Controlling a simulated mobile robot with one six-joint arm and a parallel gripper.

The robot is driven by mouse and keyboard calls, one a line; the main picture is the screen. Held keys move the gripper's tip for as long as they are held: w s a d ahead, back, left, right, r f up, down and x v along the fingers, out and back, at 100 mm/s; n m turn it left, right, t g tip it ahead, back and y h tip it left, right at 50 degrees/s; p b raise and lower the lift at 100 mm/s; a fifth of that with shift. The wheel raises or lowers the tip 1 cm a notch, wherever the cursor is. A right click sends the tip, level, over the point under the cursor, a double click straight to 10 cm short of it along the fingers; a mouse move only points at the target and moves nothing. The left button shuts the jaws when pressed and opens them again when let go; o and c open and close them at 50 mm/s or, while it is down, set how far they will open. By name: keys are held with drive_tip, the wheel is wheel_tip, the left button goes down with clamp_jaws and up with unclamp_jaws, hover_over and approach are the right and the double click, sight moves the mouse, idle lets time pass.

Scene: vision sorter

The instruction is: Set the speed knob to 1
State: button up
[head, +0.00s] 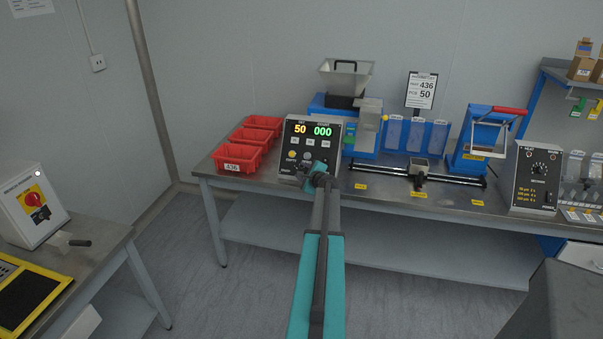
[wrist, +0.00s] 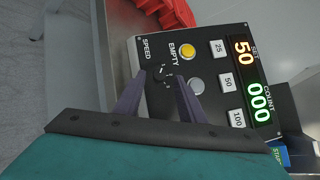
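The speed knob (wrist: 162,73) is a small black dial beside the word SPEED on the dark panel of the counter box (wrist: 215,58). In the wrist view my gripper (wrist: 163,74) points at the panel. Its two fingers are apart, one on each side of the knob, with a gap visible; contact with the knob cannot be told. The knob's pointer setting is too small to read. In the head view the counter box (head: 311,128) stands on the bench, its display reading SET 50 and COUNT 000. My gripper (head: 306,170) covers its lower right front, hiding the knob.
Red bins (head: 238,158) stand left of the box. A hopper feeder (head: 346,78) is behind it, and a slide rail (head: 450,177) lies to the right on the bench (head: 400,205). A card (head: 421,90) reads 436 and 50. Yellow and grey buttons sit near the fingers.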

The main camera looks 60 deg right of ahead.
drive_tip(key=b+v, duration=0.2)
drive_tip(key=v, duration=1)
drive_tip(key=shift+s+a, duration=0.15)
drive_tip(key=shift+s, duration=0.05)
idle(0.5)
